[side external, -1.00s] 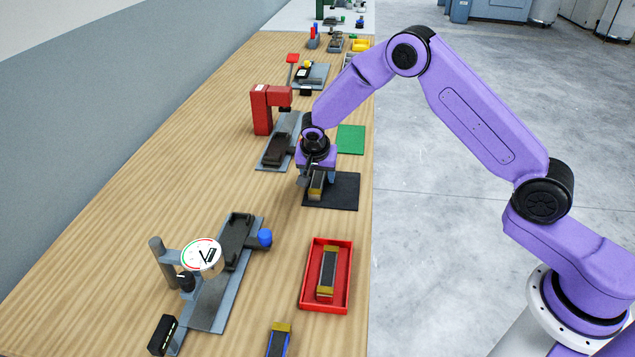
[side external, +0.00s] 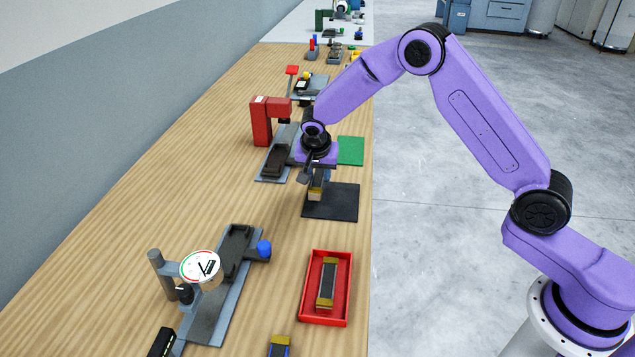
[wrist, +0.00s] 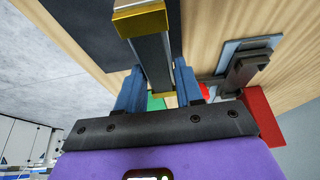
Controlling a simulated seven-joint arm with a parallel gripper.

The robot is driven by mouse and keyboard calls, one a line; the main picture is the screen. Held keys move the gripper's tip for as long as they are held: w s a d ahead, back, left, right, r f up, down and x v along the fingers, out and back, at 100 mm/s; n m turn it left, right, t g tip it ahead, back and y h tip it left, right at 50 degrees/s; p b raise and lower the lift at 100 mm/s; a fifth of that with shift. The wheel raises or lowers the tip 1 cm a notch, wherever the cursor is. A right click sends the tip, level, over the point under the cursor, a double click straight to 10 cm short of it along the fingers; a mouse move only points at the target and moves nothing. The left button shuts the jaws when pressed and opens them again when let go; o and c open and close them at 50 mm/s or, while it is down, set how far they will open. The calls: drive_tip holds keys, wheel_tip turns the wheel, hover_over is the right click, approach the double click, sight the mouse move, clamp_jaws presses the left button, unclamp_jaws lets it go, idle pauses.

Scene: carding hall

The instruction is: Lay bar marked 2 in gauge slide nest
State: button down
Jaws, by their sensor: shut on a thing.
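My gripper (side external: 318,178) is shut on a bar (side external: 315,192) with brass-coloured ends, over the left part of a black mat (side external: 343,203). In the wrist view the bar (wrist: 153,62) lies between the blue fingers (wrist: 158,88), its dark grey middle gripped and one brass end toward the camera. I cannot read a number on it. The gauge (side external: 201,267), with a round white dial, stands at the front left on a grey plate. Its dark slide nest (side external: 235,250) lies beside a blue knob (side external: 264,250) and looks empty.
A red tray (side external: 346,301) holds another brass-ended bar (side external: 326,283). A further bar (side external: 280,346) is cut off at the bottom edge. A red press-like fixture (side external: 262,121) and a green mat (side external: 350,150) stand behind. Bare wood lies between the black mat and the gauge.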

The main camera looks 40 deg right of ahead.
drive_tip(key=s+d+r, duration=0.2)
drive_tip(key=s+r, duration=0.7)
drive_tip(key=s, duration=0.4)
drive_tip(key=s+d+f+n+t+y, duration=0.1)
drive_tip(key=s+d+n+y, duration=0.2)
drive_tip(key=n, duration=0.6)
drive_tip(key=shift+s+d, duration=0.75)
drive_tip(key=shift+d, duration=0.3)
drive_tip(key=w+a+r+m+g+h, duration=0.1)
drive_tip(key=w+a+m+h, duration=0.2)
drive_tip(key=m, duration=0.6)
drive_tip(key=shift+w+a+r, duration=0.15)
drive_tip(key=shift+w+a, duration=0.35)
drive_tip(key=shift+a, duration=0.75)
